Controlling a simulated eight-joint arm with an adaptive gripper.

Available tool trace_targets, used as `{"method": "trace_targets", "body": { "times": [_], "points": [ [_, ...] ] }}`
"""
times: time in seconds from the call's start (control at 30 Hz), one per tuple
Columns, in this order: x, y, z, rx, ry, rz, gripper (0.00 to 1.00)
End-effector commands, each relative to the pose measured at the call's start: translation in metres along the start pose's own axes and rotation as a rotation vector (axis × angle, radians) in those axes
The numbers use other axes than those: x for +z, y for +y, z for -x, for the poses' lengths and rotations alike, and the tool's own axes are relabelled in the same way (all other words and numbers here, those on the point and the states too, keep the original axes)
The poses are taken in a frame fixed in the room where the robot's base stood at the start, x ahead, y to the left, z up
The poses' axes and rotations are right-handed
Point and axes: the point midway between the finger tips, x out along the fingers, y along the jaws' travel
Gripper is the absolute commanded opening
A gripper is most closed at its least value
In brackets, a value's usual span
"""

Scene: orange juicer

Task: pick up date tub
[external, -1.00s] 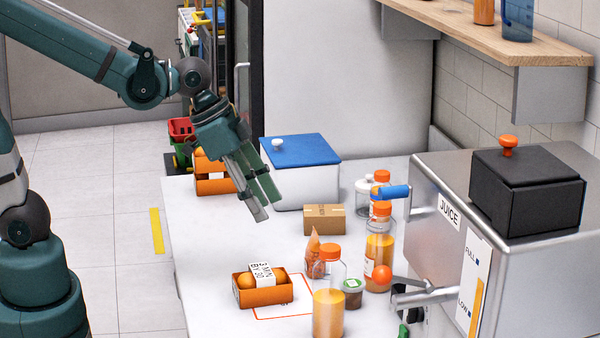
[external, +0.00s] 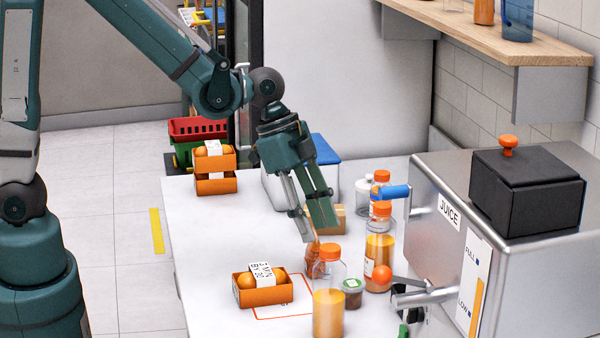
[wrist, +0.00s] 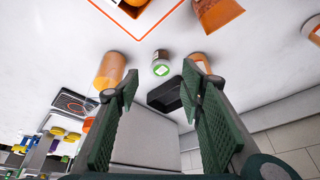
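The date tub (external: 352,293) is a small, dark-bodied tub with a green-and-white lid. It stands upright on the white counter, right of the front juice bottle. In the wrist view the tub (wrist: 160,66) appears near the middle, just beyond and between the fingertips. My gripper (external: 318,234) is open and points down, above and to the upper left of the tub. Its two green fingers frame an empty gap in the wrist view (wrist: 161,80). Nothing is held, and the gripper is apart from the tub.
A front juice bottle (external: 328,311) stands close left of the tub. Another bottle (external: 379,250) and the juicer's lever (external: 420,295) are close right. An orange bag (external: 313,262) is behind. An orange crate (external: 262,294) sits left. The juicer (external: 440,245) bounds the right side.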

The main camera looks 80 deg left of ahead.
Motion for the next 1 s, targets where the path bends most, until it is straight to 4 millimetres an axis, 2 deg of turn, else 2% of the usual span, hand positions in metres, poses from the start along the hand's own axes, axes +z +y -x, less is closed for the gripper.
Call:
{"method": "trace_targets", "body": {
  "times": [0.3,0.6,0.8,1.0],
  "points": [
    [-0.019,-0.009,-0.034,0.06,-0.003,-0.109,0.39],
    [-0.029,-0.013,-0.066,0.111,0.0,-0.204,0.39],
    [-0.03,-0.013,-0.077,0.128,0.002,-0.234,0.39],
    [-0.03,-0.013,-0.08,0.132,0.002,-0.24,0.39]
  ]
}}
